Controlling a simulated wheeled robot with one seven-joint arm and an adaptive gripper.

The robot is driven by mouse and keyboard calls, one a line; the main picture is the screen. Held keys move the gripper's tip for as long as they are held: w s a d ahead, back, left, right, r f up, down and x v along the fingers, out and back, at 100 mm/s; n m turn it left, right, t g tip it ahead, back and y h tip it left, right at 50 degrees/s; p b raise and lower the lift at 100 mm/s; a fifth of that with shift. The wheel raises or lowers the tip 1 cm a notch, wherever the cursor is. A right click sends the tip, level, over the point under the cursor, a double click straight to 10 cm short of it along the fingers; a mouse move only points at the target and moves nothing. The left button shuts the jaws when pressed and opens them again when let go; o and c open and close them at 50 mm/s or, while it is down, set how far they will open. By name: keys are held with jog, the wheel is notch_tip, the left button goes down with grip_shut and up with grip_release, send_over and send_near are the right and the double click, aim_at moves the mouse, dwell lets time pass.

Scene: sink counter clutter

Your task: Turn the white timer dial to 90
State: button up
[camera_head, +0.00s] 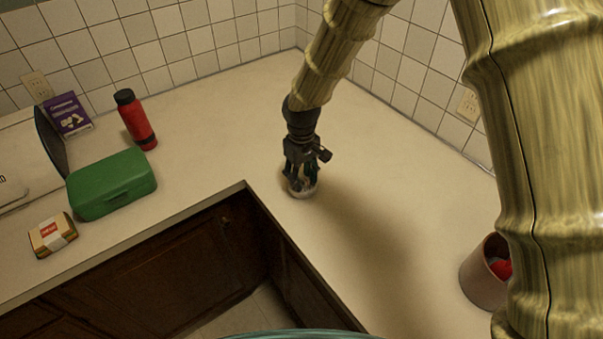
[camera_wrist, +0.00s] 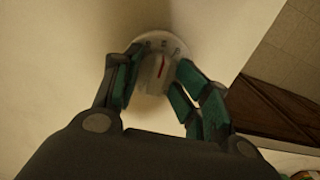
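The white timer (camera_head: 303,190) stands on the counter just past the inner corner, mostly hidden under my gripper (camera_head: 300,181) in the head view. In the wrist view I see its round white face (camera_wrist: 152,39) with dark marks along the rim. The raised white dial (camera_wrist: 154,70) carries a red pointer line. My gripper (camera_wrist: 160,68) points down over the timer, with one fingertip on each side of the dial. The fingers are apart with the dial between them; whether they press on it I cannot tell. The numbers on the face are too small to read.
A green box (camera_head: 112,184), a red bottle (camera_head: 136,120), a purple box (camera_head: 68,115) and a small carton (camera_head: 52,235) stand at the left. A round container (camera_head: 482,280) with something red inside stands at the right. Counter around the timer is clear.

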aim_at(301, 179)
jog(key=s+r, duration=0.2)
jog(key=s, duration=0.1)
grip_shut()
jog(key=shift+w+a+f, duration=0.1)
jog(key=shift+w+f, duration=0.7)
jog(key=shift+w, duration=0.3)
jog(key=shift+s+r+m, duration=0.3)
jog(key=shift+s+m, duration=0.1)
jog(key=shift+s, duration=0.05)
grip_release()
jog(key=shift+w+f, duration=0.2)
jog(key=shift+w, duration=0.1)
jog(key=shift+s+r, duration=0.15)
jog(key=shift+s, duration=0.05)
jog(key=shift+w+r, duration=0.2)
jog(key=shift+r, duration=0.35)
notch_tip(301, 179, up, 11)
jog(key=shift+s+f, duration=0.1)
jog(key=shift+s, duration=0.05)
